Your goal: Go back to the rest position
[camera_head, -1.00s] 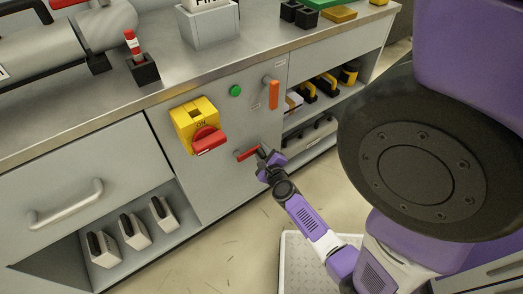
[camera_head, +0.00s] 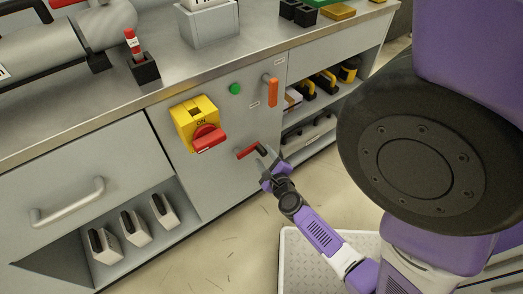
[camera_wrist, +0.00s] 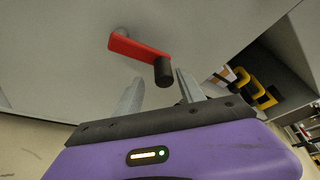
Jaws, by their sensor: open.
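My gripper (camera_head: 267,163) is open and empty in front of the cabinet's grey front panel, low down, just short of a red lever with a dark grip (camera_head: 247,152). In the wrist view the red lever (camera_wrist: 137,47) sticks out from the panel, its dark cylindrical end beyond and between the two fingertips (camera_wrist: 160,90) with no visible contact. The purple gripper body fills the bottom of that view.
A yellow switch box with a red knob (camera_head: 195,124) is left of the lever. An orange handle (camera_head: 272,91) and a green button (camera_head: 235,89) are above it. Shelves with yellow-black tools (camera_head: 325,81) are right. Open floor (camera_head: 230,240) lies in front.

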